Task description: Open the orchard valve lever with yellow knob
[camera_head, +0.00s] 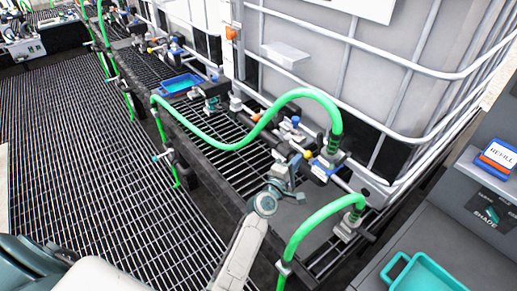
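A small yellow knob (308,154) shows beside a blue valve body (322,170) on the pipe manifold, in front of the caged tank. My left gripper (296,161) reaches up from below, with its tips right beside the yellow knob. The gripper is small in the view and partly merges with the fittings, so I cannot tell whether it touches the knob or is shut. The valve's lever is mostly hidden by the gripper and fittings. My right gripper is not in view.
Green hoses (213,137) arch over the manifold, and another hose (307,227) rises right of my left arm. A blue tray (180,84) lies on the black grating further back. The white tank cage (350,40) stands close behind. A teal tote (425,274) is at lower right.

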